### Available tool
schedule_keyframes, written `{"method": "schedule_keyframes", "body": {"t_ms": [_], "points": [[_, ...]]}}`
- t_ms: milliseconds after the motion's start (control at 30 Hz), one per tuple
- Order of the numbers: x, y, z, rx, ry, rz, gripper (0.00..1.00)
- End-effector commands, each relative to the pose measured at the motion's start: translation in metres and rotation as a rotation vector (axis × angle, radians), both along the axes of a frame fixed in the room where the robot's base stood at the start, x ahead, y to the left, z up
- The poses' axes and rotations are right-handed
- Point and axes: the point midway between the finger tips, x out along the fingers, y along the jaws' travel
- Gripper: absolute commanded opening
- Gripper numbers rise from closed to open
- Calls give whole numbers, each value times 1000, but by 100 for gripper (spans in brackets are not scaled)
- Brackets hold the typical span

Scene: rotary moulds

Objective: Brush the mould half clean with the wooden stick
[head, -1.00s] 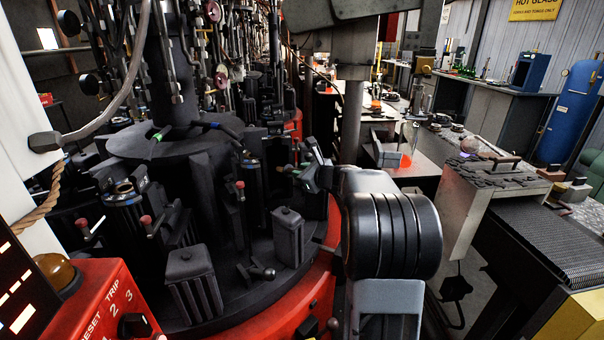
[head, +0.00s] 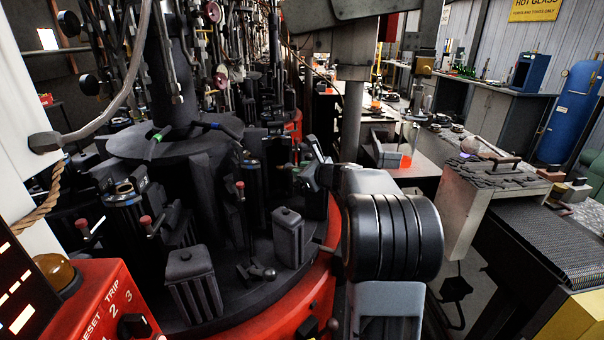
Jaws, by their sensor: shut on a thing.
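My gripper (head: 312,172) is at the end of my dark arm, above the right side of the round black mould table (head: 235,305). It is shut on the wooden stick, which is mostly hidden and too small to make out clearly. Dark mould blocks stand on the table: one (head: 288,238) below and left of my gripper, and a larger one (head: 192,280) at the front left. Other dark mould parts (head: 282,185) are close to the gripper's left side. I cannot tell which one is the mould half, or whether the stick touches it.
A red control box (head: 105,300) stands at the front left. Hoses and rods crowd the central column (head: 175,70). A steel bench (head: 490,175) and a dark mesh conveyor (head: 550,235) lie to the right. A red rim (head: 305,310) edges the table.

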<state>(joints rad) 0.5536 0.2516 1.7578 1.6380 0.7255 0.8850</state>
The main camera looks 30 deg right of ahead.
Motion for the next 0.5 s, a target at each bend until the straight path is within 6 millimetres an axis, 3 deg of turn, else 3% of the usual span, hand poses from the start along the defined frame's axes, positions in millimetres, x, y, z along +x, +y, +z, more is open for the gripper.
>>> {"method": "schedule_keyframes", "body": {"t_ms": [500], "points": [[0, 0, 35, 0, -1, 0, 2]]}}
